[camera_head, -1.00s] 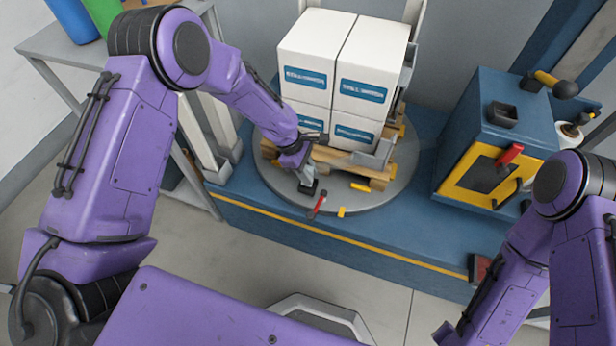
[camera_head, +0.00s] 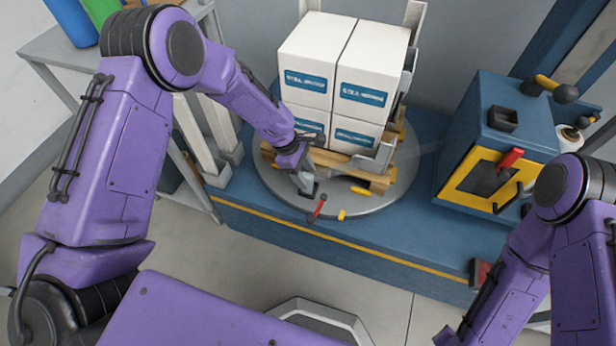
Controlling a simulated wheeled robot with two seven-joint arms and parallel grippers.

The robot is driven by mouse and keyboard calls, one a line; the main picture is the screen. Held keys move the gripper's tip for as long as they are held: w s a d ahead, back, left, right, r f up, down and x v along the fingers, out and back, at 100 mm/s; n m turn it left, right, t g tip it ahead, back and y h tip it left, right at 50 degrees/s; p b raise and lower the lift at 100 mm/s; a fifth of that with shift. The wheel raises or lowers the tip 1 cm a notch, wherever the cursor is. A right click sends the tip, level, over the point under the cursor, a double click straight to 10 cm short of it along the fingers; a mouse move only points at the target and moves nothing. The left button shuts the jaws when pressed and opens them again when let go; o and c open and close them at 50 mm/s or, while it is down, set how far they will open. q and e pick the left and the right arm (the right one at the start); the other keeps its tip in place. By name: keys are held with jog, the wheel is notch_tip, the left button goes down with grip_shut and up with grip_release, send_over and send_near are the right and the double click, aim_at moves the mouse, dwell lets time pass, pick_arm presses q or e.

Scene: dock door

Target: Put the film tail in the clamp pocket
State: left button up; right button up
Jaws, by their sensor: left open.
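My left gripper (camera_head: 306,187) is open, low at the front left corner of the loaded pallet (camera_head: 349,174). I cannot make out the clamp pocket for certain; small yellow parts (camera_head: 361,191) sit near the pallet's front. No film tail shows clearly. A faint translucent band lies right of the pallet, towards the blue machine, and I cannot tell if it is film.
White cartons (camera_head: 346,80) are stacked on the pallet, on a round grey turntable (camera_head: 398,192). A blue machine (camera_head: 507,130) with a yellow-framed front and red handle stands right. A grey table (camera_head: 52,47) is at upper left. The blue platform (camera_head: 410,225) is clear in front.

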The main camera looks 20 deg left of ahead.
pick_arm(q)
jog(key=p+v, duration=0.2)
jog(key=v, duration=0.7)
jog(key=s+a+f+m+t+y, duration=0.1)
jog(key=s+a+f+m+y, duration=0.1)
jog(key=s+f, duration=0.45)
jog(key=s+a+f+m+y, duration=0.2)
jog(key=s+a+f, duration=0.1)
jog(key=s+f, duration=0.4)
jog(key=s+a+m+t+y, duration=0.1)
jog(key=s+a+m+y, duration=0.1)
jog(key=s, duration=0.6)
jog(key=s+a+f+m+t+y, duration=0.1)
jog(key=s+a+m, duration=0.3)
jog(key=s, duration=0.4)
jog(key=shift+f+m+y, duration=0.25)
jog(key=shift+m+y, duration=0.25)
